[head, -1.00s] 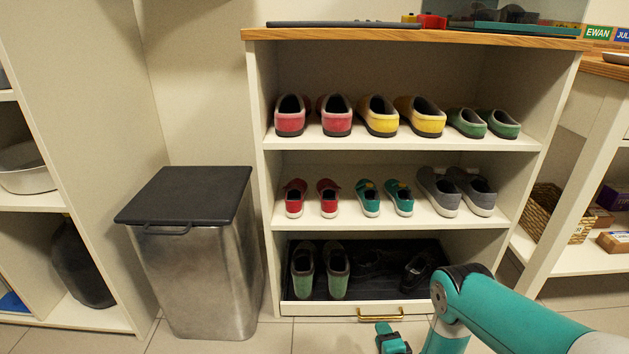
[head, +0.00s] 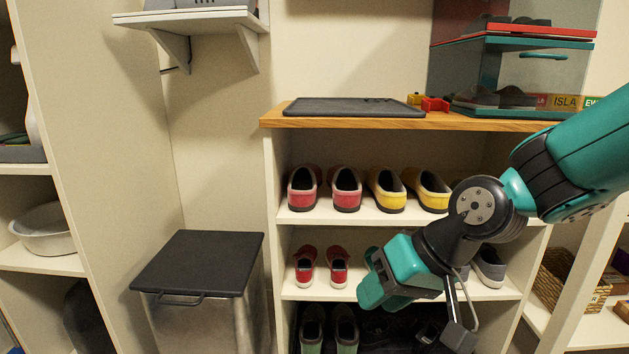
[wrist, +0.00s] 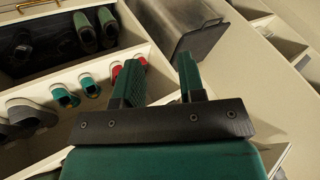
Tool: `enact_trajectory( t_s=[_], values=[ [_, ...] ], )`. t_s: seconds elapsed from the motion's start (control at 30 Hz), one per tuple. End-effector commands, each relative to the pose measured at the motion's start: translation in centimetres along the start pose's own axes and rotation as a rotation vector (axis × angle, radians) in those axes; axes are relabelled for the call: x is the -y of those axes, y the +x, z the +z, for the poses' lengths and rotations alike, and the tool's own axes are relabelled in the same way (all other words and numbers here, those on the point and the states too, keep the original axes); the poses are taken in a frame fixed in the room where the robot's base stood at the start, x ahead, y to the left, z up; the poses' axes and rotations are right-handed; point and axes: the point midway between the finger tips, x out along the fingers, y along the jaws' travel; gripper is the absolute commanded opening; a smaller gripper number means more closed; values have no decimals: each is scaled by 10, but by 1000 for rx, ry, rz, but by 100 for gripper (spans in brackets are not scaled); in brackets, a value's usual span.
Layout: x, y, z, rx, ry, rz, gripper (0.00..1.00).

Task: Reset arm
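My gripper (wrist: 158,78) shows in the wrist view with its two green fingers apart and nothing between them. In the head view my gripper (head: 366,282) is in front of the middle shelf of the shoe cubby (head: 268,190), covering most of the teal shoes there. The fingertips are hard to make out in that view. My arm reaches in from the right and hides the green shoes on the top shelf.
Pink shoes (head: 345,188) and yellow shoes (head: 387,190) stand on the top shelf, red shoes (head: 338,267) on the middle one. A lidded bin (head: 198,265) stands left of the cubby. A black tray (head: 353,107) lies on the cubby top. A wall shelf (head: 190,20) juts out upper left.

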Motion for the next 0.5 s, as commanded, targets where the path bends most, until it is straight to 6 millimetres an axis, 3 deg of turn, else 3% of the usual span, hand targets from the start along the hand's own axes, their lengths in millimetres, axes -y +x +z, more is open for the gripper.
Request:
enact_trajectory(
  t_s=[0.03,0.1,0.43,0.5],
  values=[
    [11,-22,17,34,-49,17,37],
    [18,-42,40,87,-103,38,37],
    [33,-109,136,283,-289,115,37],
    [45,-128,122,283,-281,112,37]
  ],
)
